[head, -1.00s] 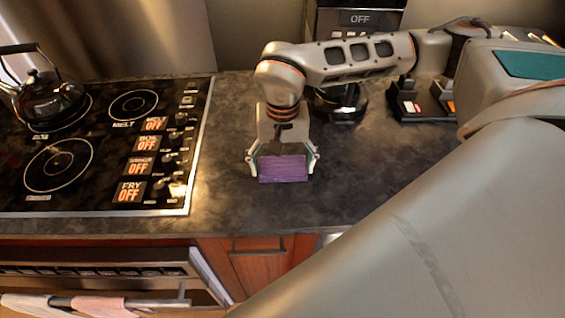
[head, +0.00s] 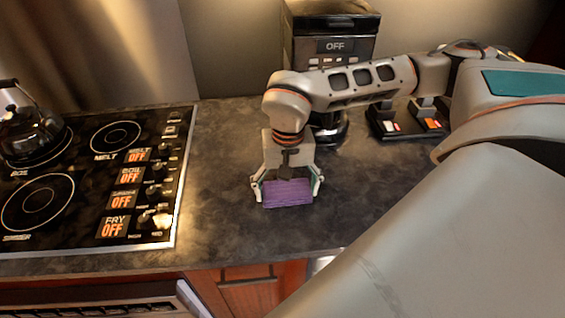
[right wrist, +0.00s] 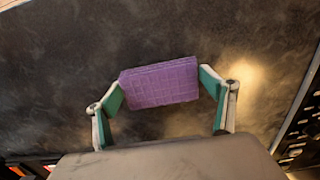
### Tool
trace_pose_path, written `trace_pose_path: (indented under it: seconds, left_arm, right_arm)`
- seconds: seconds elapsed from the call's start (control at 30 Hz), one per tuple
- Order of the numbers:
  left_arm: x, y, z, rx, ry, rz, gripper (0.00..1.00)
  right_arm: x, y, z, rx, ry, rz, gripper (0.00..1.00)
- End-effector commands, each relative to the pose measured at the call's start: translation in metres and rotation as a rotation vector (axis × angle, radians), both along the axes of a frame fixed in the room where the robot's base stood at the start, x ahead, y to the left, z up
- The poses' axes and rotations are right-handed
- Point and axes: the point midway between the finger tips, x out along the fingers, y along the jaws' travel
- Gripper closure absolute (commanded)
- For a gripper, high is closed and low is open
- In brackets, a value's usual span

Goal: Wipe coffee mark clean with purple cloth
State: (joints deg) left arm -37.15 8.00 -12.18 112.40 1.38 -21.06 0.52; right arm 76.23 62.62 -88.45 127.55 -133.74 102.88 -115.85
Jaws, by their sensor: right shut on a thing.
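The purple cloth (head: 288,192) is a small folded block with a grid texture. My right gripper (head: 288,188) is shut on it, with a finger at each end, over the dark stone counter (head: 225,215). In the right wrist view the cloth (right wrist: 160,83) sits between the green finger pads of my right gripper (right wrist: 161,85). Whether the cloth touches the counter I cannot tell. I cannot make out a coffee mark; the counter is mottled, and the cloth and my arm hide part of it. My left gripper is not in view.
A black stove top (head: 85,215) with a kettle (head: 30,130) lies to the left. A coffee machine (head: 331,40) with a dark glass pot (head: 328,128) stands behind my right arm. A black holder (head: 400,122) is at the back right. The counter between stove and gripper is clear.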

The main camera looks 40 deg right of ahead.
Motion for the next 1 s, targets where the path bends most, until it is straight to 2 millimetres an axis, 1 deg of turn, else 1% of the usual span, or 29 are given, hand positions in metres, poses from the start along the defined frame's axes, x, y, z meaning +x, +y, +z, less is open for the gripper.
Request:
trace_pose_path:
  seconds: [0.13, 0.37, 0.6, 0.83, 1.0]
  left_arm:
    - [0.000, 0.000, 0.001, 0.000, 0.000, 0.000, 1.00]
    - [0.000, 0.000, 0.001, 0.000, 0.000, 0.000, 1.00]
    - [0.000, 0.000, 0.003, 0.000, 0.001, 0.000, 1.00]
    - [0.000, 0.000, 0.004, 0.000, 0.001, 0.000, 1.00]
    - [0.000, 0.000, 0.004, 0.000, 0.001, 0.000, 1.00]
  right_arm:
    - [-0.005, -0.009, -0.001, 0.000, 0.001, -0.003, 0.45]
    - [-0.009, -0.014, -0.001, -0.001, 0.003, -0.002, 0.45]
    - [-0.018, -0.027, 0.000, -0.002, 0.005, -0.003, 0.45]
    - [-0.021, -0.032, 0.000, -0.001, 0.003, -0.002, 0.45]
    - [-0.025, -0.041, 0.000, -0.001, 0.002, -0.003, 0.45]
